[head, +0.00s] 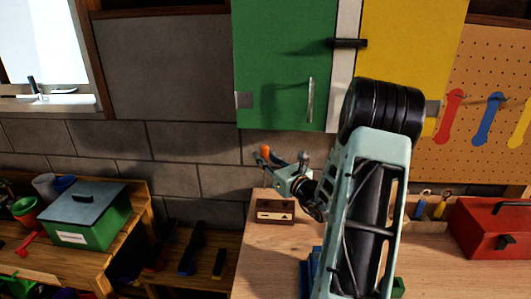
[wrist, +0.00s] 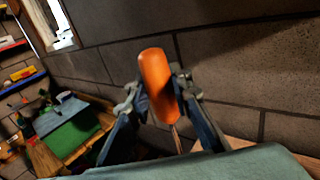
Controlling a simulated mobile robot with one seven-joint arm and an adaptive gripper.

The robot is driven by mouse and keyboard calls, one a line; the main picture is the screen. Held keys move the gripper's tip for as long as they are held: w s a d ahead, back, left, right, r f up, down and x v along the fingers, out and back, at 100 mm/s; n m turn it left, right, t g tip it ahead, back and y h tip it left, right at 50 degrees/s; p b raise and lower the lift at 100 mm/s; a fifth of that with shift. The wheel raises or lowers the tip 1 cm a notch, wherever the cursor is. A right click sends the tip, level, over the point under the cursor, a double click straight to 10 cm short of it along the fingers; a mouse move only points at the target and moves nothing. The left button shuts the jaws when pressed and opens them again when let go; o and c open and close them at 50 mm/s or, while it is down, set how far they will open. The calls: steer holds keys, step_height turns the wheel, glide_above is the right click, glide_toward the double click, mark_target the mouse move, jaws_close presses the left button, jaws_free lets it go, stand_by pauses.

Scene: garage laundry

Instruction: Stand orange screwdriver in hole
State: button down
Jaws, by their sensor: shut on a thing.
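The orange screwdriver (head: 265,151) is held in my gripper (head: 274,170), its handle on top and its thin shaft pointing down. In the wrist view the orange handle (wrist: 155,75) is clamped between both fingers of my gripper (wrist: 160,92). The metal shaft (wrist: 176,139) shows below it, and its tip is hidden there. A small wooden block (head: 276,217) with a pale label stands on the workbench just below the screwdriver in the head view. I cannot make out a hole in its top. I cannot tell whether the shaft tip touches the block.
The workbench (head: 258,262) is clear around the block's front. A red toolbox (head: 490,232) and a wooden holder with small tools (head: 433,207) stand at the right. A green cabinet (head: 275,65) hangs above. A green box with a grey lid (head: 88,215) sits on a left bench.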

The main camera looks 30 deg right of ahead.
steer(key=shift+d+r, duration=0.15)
steer(key=shift+d, duration=0.1)
steer(key=shift+b, duration=0.35)
step_height(320, 180, down, 10)
steer(key=b, duration=0.9)
steer(key=shift+f, duration=0.25)
stand_by(0.4)
steer(key=shift+f+b, duration=0.2)
steer(key=shift+b, duration=0.1)
